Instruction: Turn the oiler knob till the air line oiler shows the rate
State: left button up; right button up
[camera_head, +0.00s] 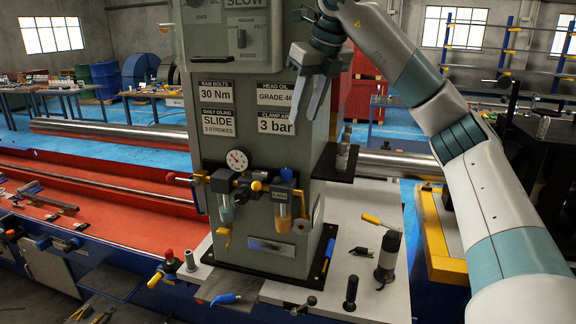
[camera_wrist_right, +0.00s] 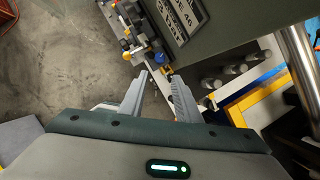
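The air line oiler (camera_head: 283,207) hangs at the right end of the air unit on the grey machine column, with an amber bowl. A blue knob (camera_head: 287,174) sits on top of it; the blue knob also shows in the right wrist view (camera_wrist_right: 160,58), just beyond my fingertips. I cannot read any drip rate. My right gripper (camera_head: 312,108) is above the oiler, in front of the column. Its fingers point down, apart and empty; the gap also shows in the right wrist view (camera_wrist_right: 158,78). My left gripper is not in view.
A round gauge (camera_head: 238,160), a filter bowl (camera_head: 226,208) and yellow-tipped fittings crowd the oiler's left. A "CLAMP AIR 3 bar" plate (camera_head: 277,123) is above. A black shelf (camera_head: 336,163) juts out at right.

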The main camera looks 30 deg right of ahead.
aim_at(286, 170)
jog(key=p+x, duration=0.5)
jog(key=x, duration=1.2)
jog(key=shift+f, duration=0.15)
jog(key=shift+c, duration=0.2)
